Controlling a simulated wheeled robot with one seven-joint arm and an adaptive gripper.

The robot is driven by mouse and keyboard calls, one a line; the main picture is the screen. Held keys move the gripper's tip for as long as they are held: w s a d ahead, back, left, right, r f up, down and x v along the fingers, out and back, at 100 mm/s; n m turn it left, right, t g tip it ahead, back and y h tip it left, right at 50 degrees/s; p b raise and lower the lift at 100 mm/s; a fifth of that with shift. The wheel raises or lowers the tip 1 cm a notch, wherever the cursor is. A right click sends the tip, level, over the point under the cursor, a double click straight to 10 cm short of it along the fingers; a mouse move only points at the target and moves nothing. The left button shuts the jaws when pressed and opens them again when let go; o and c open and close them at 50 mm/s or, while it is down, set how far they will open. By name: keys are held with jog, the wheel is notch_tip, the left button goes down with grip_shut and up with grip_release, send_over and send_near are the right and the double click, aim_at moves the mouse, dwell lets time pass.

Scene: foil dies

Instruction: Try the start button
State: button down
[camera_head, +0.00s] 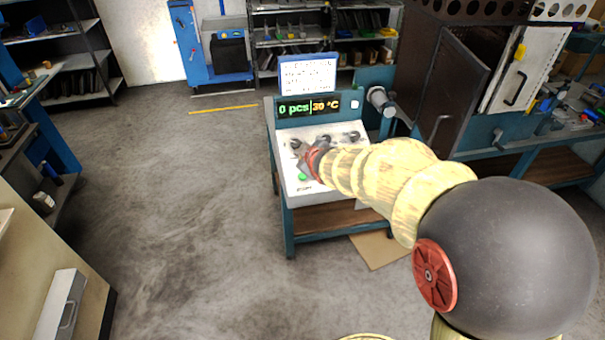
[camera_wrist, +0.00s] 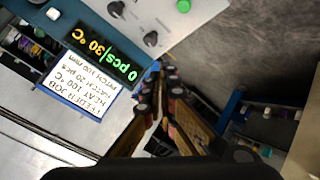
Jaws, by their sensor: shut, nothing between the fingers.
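The green start button (camera_head: 302,177) is on the light front panel (camera_head: 299,190) of a blue machine, near its lower left. It also shows at the top of the wrist view (camera_wrist: 183,6). My gripper (camera_head: 311,162) is over the panel in the head view, close to the green button and partly hiding the panel. In the wrist view my gripper (camera_wrist: 160,72) has its fingers together with nothing between them. The fingertips appear beside the display edge there, apart from the button. The display (camera_head: 308,107) reads 0 pcs and 30 °C.
Dark knobs (camera_wrist: 150,38) sit on the panel near the button. A job sign (camera_head: 307,74) above the display reads heat 100 °C and batch 20 pcs. A dark cabinet with an open door (camera_head: 456,85) stands to the right. The floor (camera_head: 180,200) at left is clear.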

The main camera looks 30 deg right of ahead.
aim_at(303, 177)
jog(key=w+d+f+n+t+y, duration=0.1)
jog(key=w+d+f+n, duration=0.1)
jog(key=w+f, duration=0.2)
notch_tip(303, 177, down, 2)
jog(key=shift+w+d+f+n+t+p, duration=0.1)
jog(key=shift+w+d+n+t+p, duration=0.1)
jog(key=shift+w+n+t+p, duration=0.15)
jog(key=shift+f, duration=0.1)
jog(key=f+b, duration=0.2)
jog(key=w+f+b, duration=0.1)
jog(key=f+b, duration=0.1)
jog(key=f, duration=0.1)
jog(key=w+f+b, duration=0.1)
jog(key=f+b, duration=0.1)
jog(key=f, duration=0.1)
jog(key=shift+w+d+f+b, duration=0.1)
jog(key=shift+w+d+b, duration=0.15)
jog(key=shift+d+b, duration=0.1)
dwell(1.0)
jog(key=shift+w+f+b, duration=0.1)
jog(key=shift+f+b, duration=0.25)
jog(key=shift+f, duration=0.1)
jog(key=shift+w+d+f+b, duration=0.1)
jog(key=shift+w+f+b, duration=0.05)
jog(key=shift+f+b, duration=0.35)
dwell(0.7)
jog(key=shift+r, duration=0.15)
jog(key=shift+s+r+p, duration=0.25)
jog(key=shift+r+p, duration=0.35)
jog(key=shift+r, duration=0.2)
